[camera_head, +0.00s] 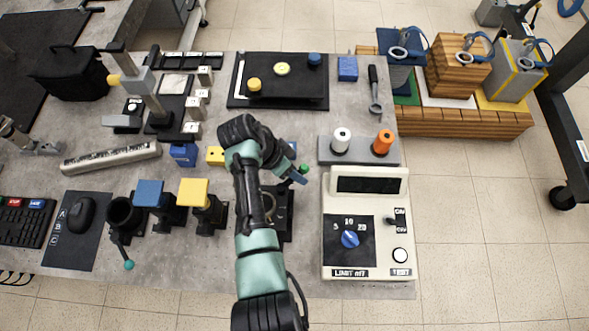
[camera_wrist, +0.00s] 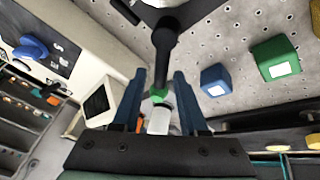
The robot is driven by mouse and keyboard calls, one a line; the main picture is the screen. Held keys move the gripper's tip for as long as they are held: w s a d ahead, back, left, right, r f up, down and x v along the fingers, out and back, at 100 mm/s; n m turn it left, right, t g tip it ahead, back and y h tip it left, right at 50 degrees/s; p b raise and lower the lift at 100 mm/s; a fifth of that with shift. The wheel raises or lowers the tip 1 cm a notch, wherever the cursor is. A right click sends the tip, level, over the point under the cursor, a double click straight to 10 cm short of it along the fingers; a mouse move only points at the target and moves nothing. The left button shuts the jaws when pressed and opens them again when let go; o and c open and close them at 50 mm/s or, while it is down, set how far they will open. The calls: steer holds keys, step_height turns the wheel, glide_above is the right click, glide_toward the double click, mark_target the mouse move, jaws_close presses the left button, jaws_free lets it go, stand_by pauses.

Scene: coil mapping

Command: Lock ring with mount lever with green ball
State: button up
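The lever's green ball (camera_head: 303,169) shows just past my gripper (camera_head: 298,179) in the head view. In the wrist view, the green ball (camera_wrist: 158,94) sits between the two blue fingers of my gripper (camera_wrist: 159,98), with a gap visible beside it, so the fingers look open around it. The black lever shaft (camera_wrist: 164,48) runs from the ball up to a dark part at the top edge. The black mount (camera_head: 284,222) stands below my arm in the head view; a curved ring edge shows on it. My arm hides much of the mount.
The white meter box (camera_head: 366,184) with a blue dial stands close to the right of my gripper. White (camera_head: 341,139) and orange (camera_head: 382,141) spools stand behind it. Blue-topped (camera_head: 149,193) and yellow-topped (camera_head: 194,192) blocks and a black holder with a teal-ball lever (camera_head: 128,264) stand left.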

jaws_close()
stand_by(1.2)
